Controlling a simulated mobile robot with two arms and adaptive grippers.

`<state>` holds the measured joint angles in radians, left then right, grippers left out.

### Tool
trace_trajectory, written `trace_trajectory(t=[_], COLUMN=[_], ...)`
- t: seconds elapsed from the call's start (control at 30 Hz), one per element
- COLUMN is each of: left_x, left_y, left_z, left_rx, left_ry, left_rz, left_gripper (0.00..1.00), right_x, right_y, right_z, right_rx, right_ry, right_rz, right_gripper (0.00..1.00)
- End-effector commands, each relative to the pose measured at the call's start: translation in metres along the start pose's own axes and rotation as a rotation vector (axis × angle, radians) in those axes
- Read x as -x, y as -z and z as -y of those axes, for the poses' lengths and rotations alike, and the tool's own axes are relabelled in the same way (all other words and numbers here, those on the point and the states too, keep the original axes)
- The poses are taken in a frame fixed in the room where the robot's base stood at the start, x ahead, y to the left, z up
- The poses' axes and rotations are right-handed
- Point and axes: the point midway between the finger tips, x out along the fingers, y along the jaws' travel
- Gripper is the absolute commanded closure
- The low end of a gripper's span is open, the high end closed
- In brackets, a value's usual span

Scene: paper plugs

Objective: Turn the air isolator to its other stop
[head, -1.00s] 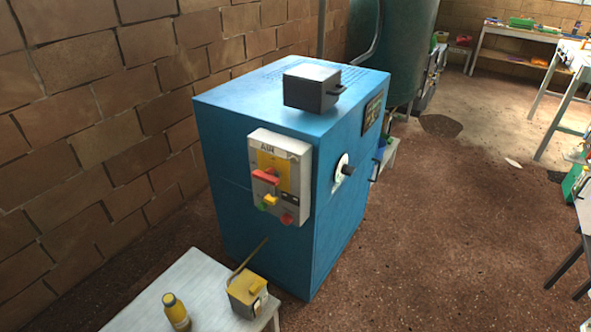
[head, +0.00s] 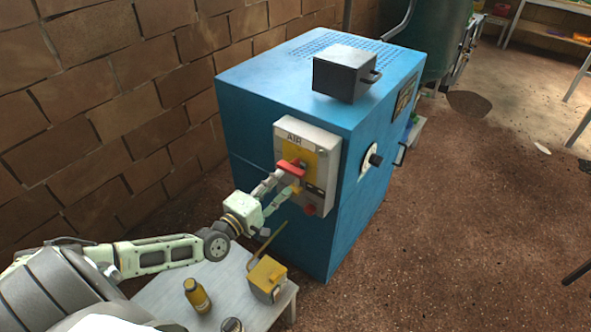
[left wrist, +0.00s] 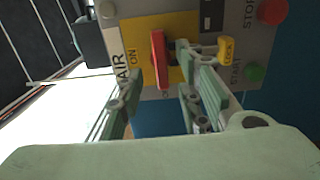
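The air isolator is a grey box (head: 322,150) marked AIR, fixed to the front of the blue cabinet. Its red handle (head: 291,167) lies roughly level across a yellow plate (left wrist: 185,25). The left wrist view shows the handle (left wrist: 159,62) beside the word ON. My left gripper (head: 284,180) is at the handle. In the left wrist view its fingers (left wrist: 160,78) are open on either side of the handle, with gaps visible. A yellow LOCK piece (left wrist: 228,50) is close to the right-hand finger. My right gripper is not in view.
A green button (left wrist: 254,72) and a red STOP button (left wrist: 272,12) are close by on the box. A black knob (head: 376,160) projects from the blue cabinet's (head: 265,130) side. A low table (head: 165,292) below holds a yellow bottle (head: 196,295) and a yellow box (head: 267,278).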

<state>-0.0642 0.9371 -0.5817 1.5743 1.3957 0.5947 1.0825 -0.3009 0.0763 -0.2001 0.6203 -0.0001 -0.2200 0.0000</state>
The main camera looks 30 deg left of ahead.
Motion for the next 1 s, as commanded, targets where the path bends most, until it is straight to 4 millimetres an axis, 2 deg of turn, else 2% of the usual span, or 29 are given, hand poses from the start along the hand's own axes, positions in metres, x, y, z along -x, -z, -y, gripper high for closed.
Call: trace_trajectory(t=[0.1,0.33,0.5,0.73,1.0], left_x=[-0.021,-0.049,-0.056,-0.056,-0.056], left_y=[0.0,0.0,0.0,0.0,0.0], left_z=[-0.002,0.0,0.0,0.001,0.001], left_rx=[-0.002,-0.003,-0.003,-0.004,-0.004], left_ry=[-0.005,-0.001,0.001,0.001,0.001], left_rz=[-0.001,-0.001,0.0,0.0,0.0], left_gripper=[0.67,0.67,0.67,0.67,0.9], right_x=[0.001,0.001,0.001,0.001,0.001], right_y=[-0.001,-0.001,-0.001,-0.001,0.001], right_z=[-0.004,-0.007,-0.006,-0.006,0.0], right_rx=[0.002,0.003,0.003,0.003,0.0], right_ry=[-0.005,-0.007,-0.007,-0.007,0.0], right_rz=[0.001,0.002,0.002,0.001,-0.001], right_gripper=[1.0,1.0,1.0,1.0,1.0])
